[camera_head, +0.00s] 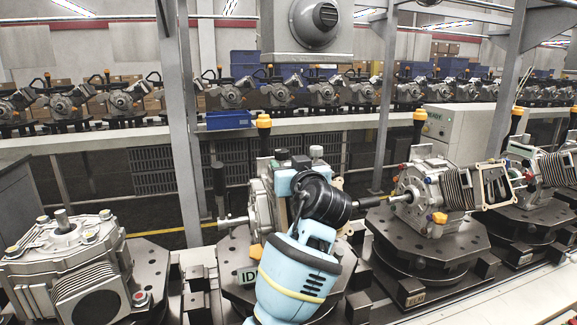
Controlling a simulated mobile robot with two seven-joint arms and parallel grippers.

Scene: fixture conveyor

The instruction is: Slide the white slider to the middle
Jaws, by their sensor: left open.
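My left arm comes up from the bottom centre, light blue with a black wrist. My left gripper (300,178) is at the middle fixture, in front of the grey metal housing (262,207) mounted there. The arm and wrist hide much of this housing, and the fingertips are hard to make out. The gripper is open; I cannot tell whether it touches anything. A rod with an upright black handle (219,181) sticks out to the left of the housing. I cannot pick out the white slider with certainty. My right gripper is not in view.
Another housing on its fixture (70,250) stands at the left. More stand at the right, the nearest a finned housing (440,195) on a dark round base. Grey posts (180,120) rise behind. A back line carries several similar housings, with blue bins (229,120).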

